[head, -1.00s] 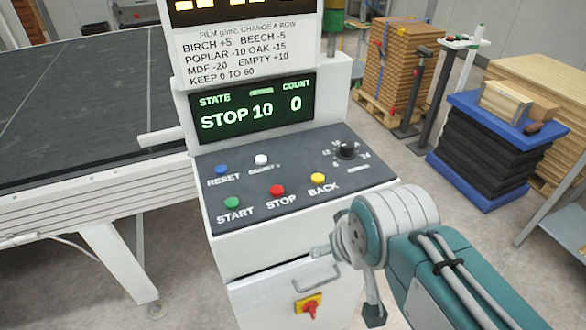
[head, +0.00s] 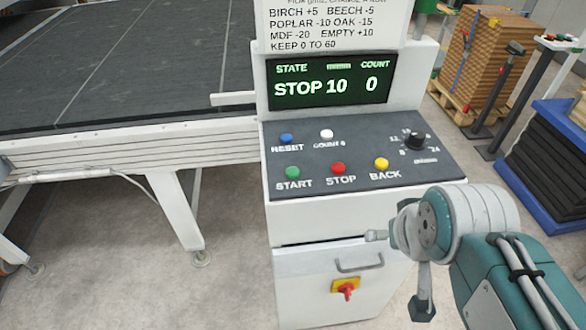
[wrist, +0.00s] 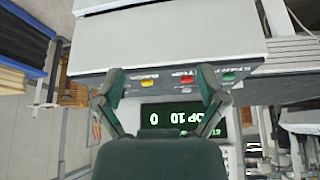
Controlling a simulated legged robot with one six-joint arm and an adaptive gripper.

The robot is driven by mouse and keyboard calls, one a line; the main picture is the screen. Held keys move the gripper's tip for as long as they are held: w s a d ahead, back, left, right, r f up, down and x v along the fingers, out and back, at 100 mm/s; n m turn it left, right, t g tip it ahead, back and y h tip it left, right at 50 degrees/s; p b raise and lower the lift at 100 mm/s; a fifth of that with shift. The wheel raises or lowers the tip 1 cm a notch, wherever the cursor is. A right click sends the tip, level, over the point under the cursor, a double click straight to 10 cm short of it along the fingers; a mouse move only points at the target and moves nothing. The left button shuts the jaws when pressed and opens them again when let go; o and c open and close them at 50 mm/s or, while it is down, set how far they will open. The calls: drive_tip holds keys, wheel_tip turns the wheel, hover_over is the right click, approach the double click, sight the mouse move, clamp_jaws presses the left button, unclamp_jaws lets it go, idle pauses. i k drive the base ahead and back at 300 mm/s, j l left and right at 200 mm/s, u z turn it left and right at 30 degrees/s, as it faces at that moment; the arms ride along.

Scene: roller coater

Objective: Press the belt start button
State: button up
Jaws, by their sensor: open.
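The green START button (head: 292,172) is at the front left of the dark sloped control panel (head: 370,150). The red STOP button (head: 338,168) and yellow BACK button (head: 382,164) are to its right. The display (head: 330,80) above reads STOP 10, count 0. The green button (wrist: 229,77) shows just right of the right finger.
A blue RESET button (head: 286,139), a white count button (head: 327,134) and a black dial (head: 414,141) are also on the panel. A red-yellow switch (head: 346,288) and handle are below. The belt table (head: 120,70) is left; wood stacks (head: 490,60) are at right.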

sight(292, 172)
drive_tip(key=k+j+u, duration=0.1)
drive_tip(key=j, duration=0.55)
drive_tip(key=j+u, duration=0.1)
drive_tip(key=j, duration=0.55)
drive_tip(key=k, duration=0.05)
